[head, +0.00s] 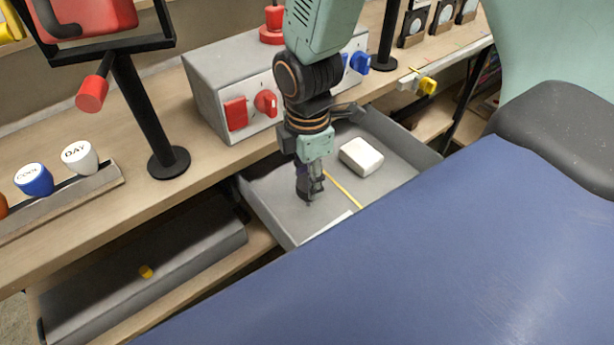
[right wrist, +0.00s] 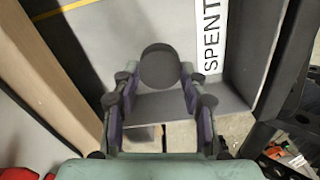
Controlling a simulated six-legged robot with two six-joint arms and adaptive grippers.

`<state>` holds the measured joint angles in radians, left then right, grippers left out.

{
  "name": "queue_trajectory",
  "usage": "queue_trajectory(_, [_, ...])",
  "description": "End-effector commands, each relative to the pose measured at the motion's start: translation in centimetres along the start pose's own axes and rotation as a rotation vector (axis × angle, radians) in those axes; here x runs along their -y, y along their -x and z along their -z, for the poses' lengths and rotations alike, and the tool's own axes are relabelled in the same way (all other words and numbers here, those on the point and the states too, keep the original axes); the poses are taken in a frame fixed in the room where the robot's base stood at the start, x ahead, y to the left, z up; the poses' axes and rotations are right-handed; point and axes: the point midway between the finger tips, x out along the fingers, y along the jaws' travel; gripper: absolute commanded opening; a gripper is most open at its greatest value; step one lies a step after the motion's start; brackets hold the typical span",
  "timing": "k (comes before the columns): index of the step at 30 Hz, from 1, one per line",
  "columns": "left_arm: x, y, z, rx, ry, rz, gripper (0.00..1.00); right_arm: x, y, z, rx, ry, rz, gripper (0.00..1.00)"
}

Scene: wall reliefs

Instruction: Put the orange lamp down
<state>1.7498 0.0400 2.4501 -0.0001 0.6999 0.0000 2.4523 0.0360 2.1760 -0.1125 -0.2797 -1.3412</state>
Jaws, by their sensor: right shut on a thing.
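My right gripper (head: 310,188) reaches down into the open grey drawer (head: 275,205). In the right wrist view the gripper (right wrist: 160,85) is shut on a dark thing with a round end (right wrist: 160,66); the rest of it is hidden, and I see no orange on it. I cannot tell whether the held thing touches the drawer floor. An orange thing (head: 3,207), cut by the picture's left edge, stands beside the blue COOL lamp (head: 34,180). My left gripper is not in view.
A white block (head: 361,156) and a yellow strip (head: 342,188) lie in the drawer. A grey box with red switches (head: 236,113) stands behind it on the bench. A white DAY lamp (head: 79,157) sits in the rack at left, near a black post (head: 145,115).

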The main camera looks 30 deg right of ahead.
Motion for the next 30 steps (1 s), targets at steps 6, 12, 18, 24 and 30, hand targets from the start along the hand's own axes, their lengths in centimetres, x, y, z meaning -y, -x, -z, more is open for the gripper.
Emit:
queue_trajectory(6, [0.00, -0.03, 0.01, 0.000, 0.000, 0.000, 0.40, -0.19, -0.16, 0.16, 0.001, 0.002, -0.003, 0.00])
queue_trajectory(12, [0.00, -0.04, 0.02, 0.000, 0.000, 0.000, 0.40, -0.16, -0.42, 0.15, 0.001, 0.002, -0.002, 0.47])
queue_trajectory(18, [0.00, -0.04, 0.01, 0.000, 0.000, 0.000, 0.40, -0.14, -0.40, 0.14, 0.000, 0.001, -0.002, 0.64])
queue_trajectory(24, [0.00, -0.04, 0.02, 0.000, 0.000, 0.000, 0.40, -0.14, -0.39, 0.14, 0.000, 0.001, -0.002, 0.66])
queue_trajectory(30, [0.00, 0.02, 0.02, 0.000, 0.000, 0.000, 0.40, -0.18, 0.07, 0.14, 0.000, 0.001, -0.003, 0.66])
